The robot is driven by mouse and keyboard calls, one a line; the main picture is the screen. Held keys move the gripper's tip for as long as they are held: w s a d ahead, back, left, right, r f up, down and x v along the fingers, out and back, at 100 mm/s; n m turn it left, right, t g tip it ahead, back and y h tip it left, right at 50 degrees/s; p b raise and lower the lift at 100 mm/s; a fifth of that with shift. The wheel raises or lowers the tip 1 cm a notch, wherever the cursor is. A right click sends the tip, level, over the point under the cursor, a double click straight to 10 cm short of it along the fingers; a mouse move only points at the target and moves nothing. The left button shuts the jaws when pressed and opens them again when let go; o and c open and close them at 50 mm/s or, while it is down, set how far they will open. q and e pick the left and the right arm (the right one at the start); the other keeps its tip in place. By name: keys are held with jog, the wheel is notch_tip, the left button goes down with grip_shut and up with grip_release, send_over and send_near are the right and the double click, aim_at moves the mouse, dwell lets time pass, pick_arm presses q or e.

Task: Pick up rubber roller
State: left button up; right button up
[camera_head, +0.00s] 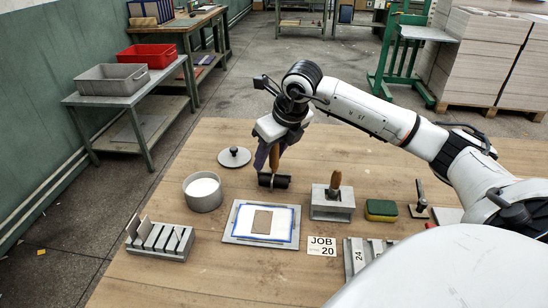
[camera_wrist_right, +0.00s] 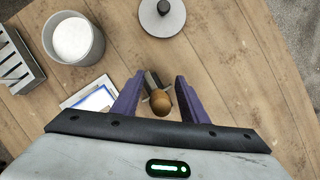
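The rubber roller (camera_head: 273,181) has a dark cylinder and a wooden handle that points up. It is at the far middle of the wooden table, behind the white-and-blue framed plate. My right gripper (camera_head: 268,155) points down over it from above. In the right wrist view, the round end of the roller's wooden handle (camera_wrist_right: 160,103) sits between the two purple fingers of my right gripper (camera_wrist_right: 160,92). The fingers are apart, with a gap on both sides of the handle. The roller's lower part is partly hidden below the handle there. My left gripper is not in view.
A round lid (camera_head: 234,157) and a grey pot (camera_head: 203,192) of white stuff stand left of the roller. A grey block (camera_head: 332,208) with a wooden-handled tool and a green-yellow sponge (camera_head: 381,210) are to its right. A slotted grey rack (camera_head: 161,240) is at front left.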

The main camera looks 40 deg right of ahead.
grip_shut()
jog(key=shift+r, duration=0.1)
